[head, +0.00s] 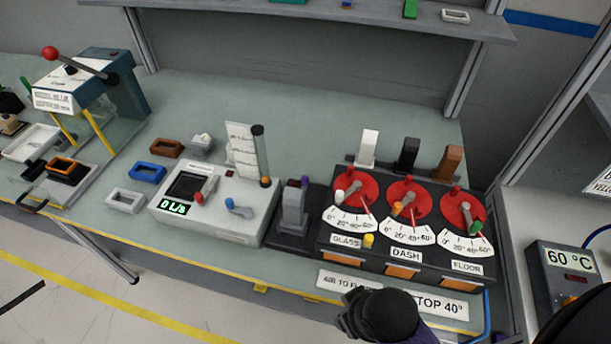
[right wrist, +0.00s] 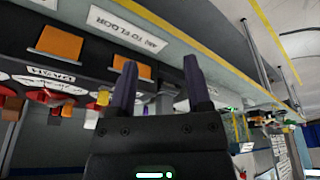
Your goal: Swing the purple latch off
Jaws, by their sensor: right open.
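The purple latch (head: 304,182) is a small purple piece at the top of a grey upright block (head: 293,208), between the white digital unit and the dial panel. My right gripper (head: 352,312) is at the bottom of the head view, by the bench's front edge near the "AIR TO FLOOR" label, apart from the latch. In the right wrist view its two dark purple fingers (right wrist: 160,85) are spread with nothing held between them. I cannot make out the latch clearly in that view. My left gripper is not in view.
The dial panel (head: 366,253) with three red dials stands right of the grey block. The white digital unit (head: 235,225) with a blue lever stands to its left. A tall dark-topped tube (head: 261,155) rises behind. The bench (head: 320,110) is clear at the back.

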